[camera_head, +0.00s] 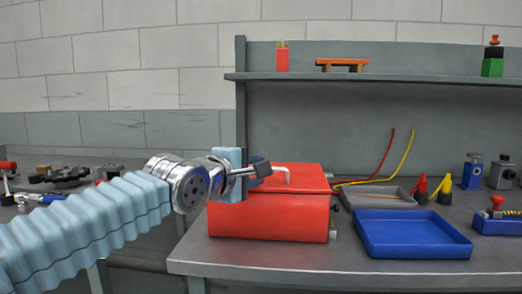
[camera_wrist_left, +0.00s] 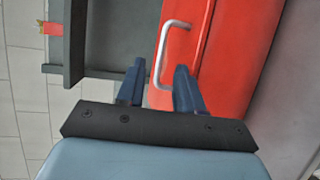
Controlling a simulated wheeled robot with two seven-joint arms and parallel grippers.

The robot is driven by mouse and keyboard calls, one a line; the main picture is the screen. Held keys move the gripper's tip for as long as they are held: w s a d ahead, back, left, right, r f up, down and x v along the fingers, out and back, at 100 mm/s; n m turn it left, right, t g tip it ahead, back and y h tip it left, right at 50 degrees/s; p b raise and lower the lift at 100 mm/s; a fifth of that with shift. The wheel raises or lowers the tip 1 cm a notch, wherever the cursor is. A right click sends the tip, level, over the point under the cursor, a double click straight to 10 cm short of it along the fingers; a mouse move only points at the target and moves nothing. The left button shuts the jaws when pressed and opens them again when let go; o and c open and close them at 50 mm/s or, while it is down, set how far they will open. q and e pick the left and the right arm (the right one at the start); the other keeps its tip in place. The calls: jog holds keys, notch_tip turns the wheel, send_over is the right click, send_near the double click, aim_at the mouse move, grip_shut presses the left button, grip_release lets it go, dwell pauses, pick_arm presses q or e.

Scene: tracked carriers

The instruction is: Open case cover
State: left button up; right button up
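A red case (camera_head: 268,220) stands on the grey workbench. Its red cover (camera_head: 310,180) is down, with a pale bent handle (camera_head: 280,170) on top. My left gripper (camera_head: 262,169) is at the left of the handle, just above the cover. In the left wrist view my left gripper (camera_wrist_left: 158,72) is open, its two dark blue fingers apart. The lower part of the handle (camera_wrist_left: 161,57) shows in line with the gap between the fingertips, over the red cover (camera_wrist_left: 178,50). I cannot tell whether a finger touches the handle. My right gripper is not in view.
Right of the case are a blue tray (camera_head: 412,238), a grey tray (camera_head: 372,197), red and yellow cables (camera_head: 398,165) and clamp-like parts (camera_head: 472,172). A shelf (camera_head: 400,80) with small objects runs above. Tools lie on a bench (camera_head: 65,173) at left.

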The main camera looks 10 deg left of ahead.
aim_at(261, 186)
pick_arm(q)
jog(key=shift+p+x, duration=0.8)
jog(key=shift+x, duration=1.1)
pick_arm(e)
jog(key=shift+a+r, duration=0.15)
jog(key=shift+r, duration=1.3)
pick_arm(q)
jog(key=shift+f, duration=0.15)
grip_shut()
